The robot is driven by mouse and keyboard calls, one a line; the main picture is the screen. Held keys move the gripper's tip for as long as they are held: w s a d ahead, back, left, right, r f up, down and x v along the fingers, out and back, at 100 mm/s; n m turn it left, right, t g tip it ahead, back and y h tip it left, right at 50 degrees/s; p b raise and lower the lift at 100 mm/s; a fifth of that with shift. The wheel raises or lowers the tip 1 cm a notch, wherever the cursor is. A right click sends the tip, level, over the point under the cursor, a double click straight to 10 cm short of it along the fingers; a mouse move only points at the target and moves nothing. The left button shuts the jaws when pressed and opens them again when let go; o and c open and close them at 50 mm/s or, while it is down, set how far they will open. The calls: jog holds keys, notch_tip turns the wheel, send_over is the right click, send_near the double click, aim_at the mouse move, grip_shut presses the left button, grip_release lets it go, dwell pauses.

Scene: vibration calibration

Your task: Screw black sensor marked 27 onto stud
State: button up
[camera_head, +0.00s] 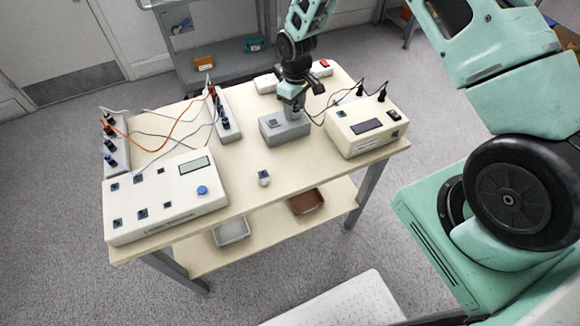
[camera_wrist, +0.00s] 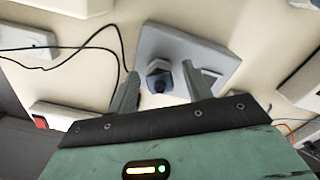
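My gripper (camera_head: 291,98) is low over a grey block (camera_head: 287,133) near the middle of the bench. In the wrist view, my gripper (camera_wrist: 161,68) is open, its two fingers apart. A small dark hexagonal piece (camera_wrist: 158,76) stands on the grey block (camera_wrist: 212,54) between the fingers, with gaps on both sides. I cannot tell whether it is the sensor or the stud, and no number is legible. A separate small light cylinder with a dark square top (camera_head: 264,178) stands on the bench in front of the block.
A cream box with a display (camera_head: 366,127) stands right of the block, with black cables nearby. A larger control box with a blue knob (camera_head: 166,195) is at front left. A strip with plugged leads (camera_head: 225,115) stands left of the block. Bare bench (camera_head: 310,165) lies in front.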

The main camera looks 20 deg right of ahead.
grip_shut()
jog(key=shift+m, duration=2)
jog(key=shift+a, duration=0.1)
jog(key=m, duration=0.2)
jog(key=shift+m, duration=1)
jog(key=shift+m, duration=1.2)
